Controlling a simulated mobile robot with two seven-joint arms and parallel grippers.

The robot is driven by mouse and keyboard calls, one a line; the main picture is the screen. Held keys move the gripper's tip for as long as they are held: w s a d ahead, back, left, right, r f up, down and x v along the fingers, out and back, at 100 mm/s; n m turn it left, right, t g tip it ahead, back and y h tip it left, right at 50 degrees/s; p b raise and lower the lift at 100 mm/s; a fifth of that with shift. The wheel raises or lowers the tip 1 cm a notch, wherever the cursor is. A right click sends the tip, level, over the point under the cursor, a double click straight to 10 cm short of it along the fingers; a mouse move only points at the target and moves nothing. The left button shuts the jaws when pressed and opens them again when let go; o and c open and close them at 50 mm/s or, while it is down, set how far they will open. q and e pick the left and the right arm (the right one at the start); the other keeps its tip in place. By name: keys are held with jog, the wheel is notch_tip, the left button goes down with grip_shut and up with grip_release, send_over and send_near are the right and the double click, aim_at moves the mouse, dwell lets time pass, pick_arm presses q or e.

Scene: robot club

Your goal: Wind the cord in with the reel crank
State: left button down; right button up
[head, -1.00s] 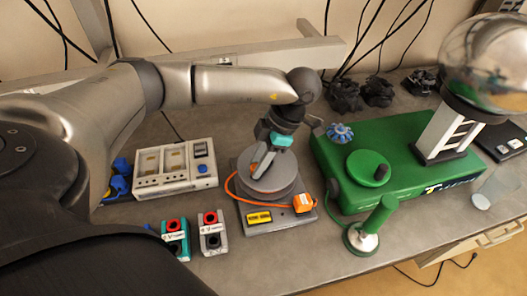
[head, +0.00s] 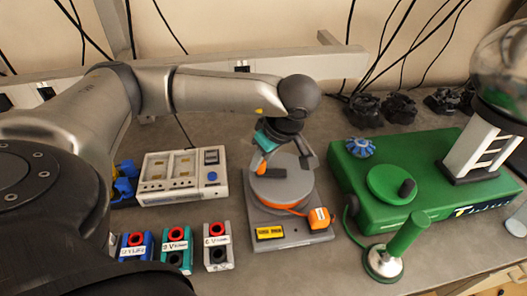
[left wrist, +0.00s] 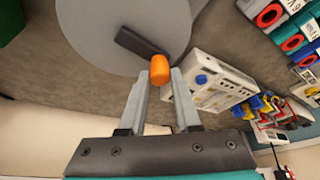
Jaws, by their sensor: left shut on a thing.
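The cord reel is a grey drum (head: 290,188) on a grey base (head: 293,238) with a yellow label. Its crank is a dark bar (head: 271,173) across the drum top with an orange knob (head: 261,168). An orange cord (head: 270,205) lies along the drum's lower edge and runs to an orange block (head: 319,218) at the base's front right. My left gripper (head: 268,157) reaches down to the knob. In the left wrist view its fingers (left wrist: 160,78) are shut on the knob (left wrist: 160,66). My right gripper is out of view.
A white panel box (head: 182,178) stands left. Several small red-topped blocks (head: 217,246) line the front. Dark clumps (head: 399,108) lie at the back.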

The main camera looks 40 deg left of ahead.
pick_arm(q)
jog(key=m+b, duration=0.1)
jog(key=w+m+t+b, duration=0.1)
jog(key=m, duration=0.1)
jog(key=shift+a+f, duration=0.15)
jog(key=shift+a, duration=0.25)
jog(key=shift+w+a+m+t+h+b, duration=0.1)
jog(key=shift+w+m+t+h+b, duration=0.3)
jog(key=shift+m, duration=0.4)
jog(key=shift+w+a+m+t+h+b, duration=0.1)
jog(key=shift+w+m+t+h+b, duration=0.1)
jog(key=shift+m+b, duration=0.45)
jog(key=shift+m, duration=0.25)
jog(key=c, duration=0.6)
grip_release()
jog(key=shift+d+r, duration=0.1)
jog(key=shift+r, duration=0.15)
jog(key=p+v, duration=0.3)
jog(key=v, duration=1.2)
jog(key=shift+p, duration=0.35)
jog(key=shift+d, duration=0.1)
